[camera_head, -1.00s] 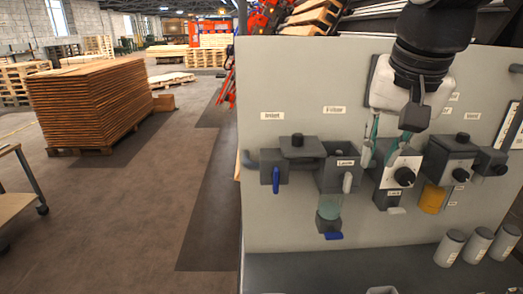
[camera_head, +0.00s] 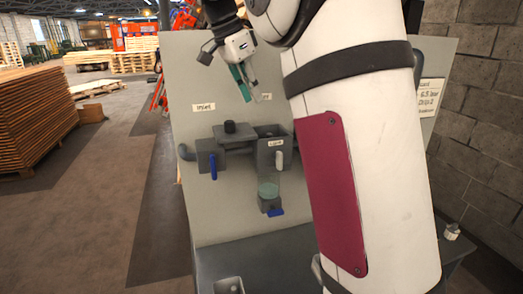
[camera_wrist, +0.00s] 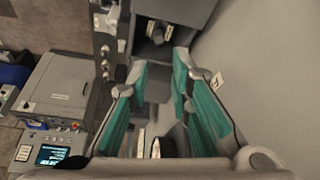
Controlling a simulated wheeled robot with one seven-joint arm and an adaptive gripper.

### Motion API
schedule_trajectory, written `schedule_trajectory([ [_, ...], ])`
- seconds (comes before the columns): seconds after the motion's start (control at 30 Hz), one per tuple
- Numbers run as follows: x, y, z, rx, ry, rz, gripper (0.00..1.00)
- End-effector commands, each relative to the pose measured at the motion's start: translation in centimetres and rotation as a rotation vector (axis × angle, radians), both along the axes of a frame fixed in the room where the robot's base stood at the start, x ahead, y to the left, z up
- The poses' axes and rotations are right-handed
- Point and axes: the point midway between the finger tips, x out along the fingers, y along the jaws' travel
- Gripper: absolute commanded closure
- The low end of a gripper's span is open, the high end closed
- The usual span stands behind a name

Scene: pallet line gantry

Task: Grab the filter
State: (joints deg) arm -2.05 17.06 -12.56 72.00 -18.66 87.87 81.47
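My gripper (camera_head: 249,93) is above the dark body, in front of the panel, angled downward with teal-padded fingers. It is apart from the filter and empty. In the wrist view the two fingers (camera_wrist: 165,105) are spread, with grey fittings below and between them. I cannot tell which fitting is the filter there.
The inlet valve (camera_head: 211,160) with a blue lever stands left of the filter. The grey panel (camera_head: 195,70) is close behind the gripper. A dark ledge (camera_head: 270,255) runs below. My arm hides the panel's right part. A block wall (camera_head: 480,140) stands at right.

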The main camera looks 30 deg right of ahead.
Motion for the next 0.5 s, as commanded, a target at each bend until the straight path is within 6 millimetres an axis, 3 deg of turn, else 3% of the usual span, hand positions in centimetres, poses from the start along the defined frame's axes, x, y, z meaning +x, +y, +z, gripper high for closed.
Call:
schedule_trajectory([
  [0.23,-0.3,-1.8,-4.3,0.002,0.006,0.001,0.80],
  [0.5,-0.2,-2.6,-6.4,0.001,0.001,0.003,0.80],
])
